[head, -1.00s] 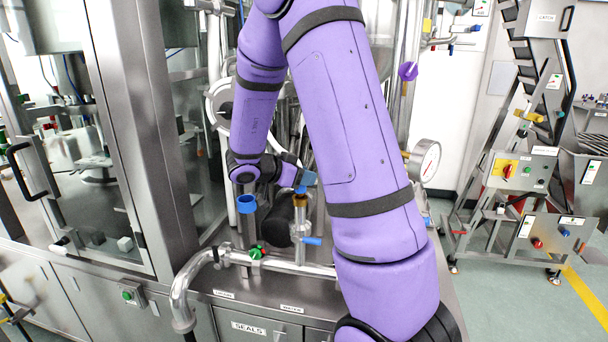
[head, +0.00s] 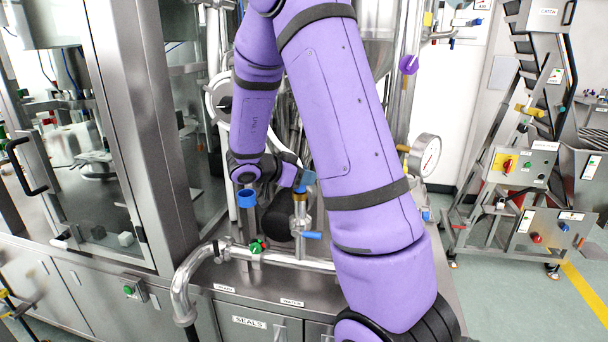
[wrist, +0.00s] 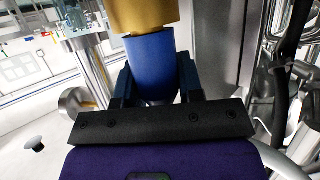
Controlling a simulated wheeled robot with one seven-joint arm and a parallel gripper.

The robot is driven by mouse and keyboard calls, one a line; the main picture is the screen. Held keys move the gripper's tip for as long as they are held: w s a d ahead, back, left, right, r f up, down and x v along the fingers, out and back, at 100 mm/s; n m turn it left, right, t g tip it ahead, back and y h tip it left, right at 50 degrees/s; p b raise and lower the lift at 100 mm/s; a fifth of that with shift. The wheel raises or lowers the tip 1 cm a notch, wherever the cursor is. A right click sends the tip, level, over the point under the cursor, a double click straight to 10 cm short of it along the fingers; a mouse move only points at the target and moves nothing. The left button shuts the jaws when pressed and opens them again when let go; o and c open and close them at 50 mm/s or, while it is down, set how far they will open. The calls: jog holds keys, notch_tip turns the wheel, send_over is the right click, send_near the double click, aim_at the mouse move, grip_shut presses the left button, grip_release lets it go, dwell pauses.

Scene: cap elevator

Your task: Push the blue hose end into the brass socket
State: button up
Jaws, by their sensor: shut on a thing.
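In the wrist view the blue hose end (wrist: 152,62) sits between the two fingers of my gripper (wrist: 158,88), which is shut on it. The brass socket (wrist: 143,14) is directly beyond it and overlaps its far edge, in line with it. How deep the hose end sits in the socket I cannot tell. In the head view the brass socket (head: 299,195) tops an upright steel pipe, with my gripper (head: 306,180) just above it. The hose end is small there and partly hidden by my gripper.
A second upright pipe with a blue cup (head: 246,199) stands to the left. A blue valve handle (head: 312,235) sticks out below the socket. A dark rounded shape (head: 277,214) lies behind the pipe. A pressure gauge (head: 425,156) is to the right.

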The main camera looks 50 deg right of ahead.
jog(key=o, duration=1.1)
jog(key=shift+c, duration=0.2)
jog(key=v, duration=0.7)
dwell(0.6)
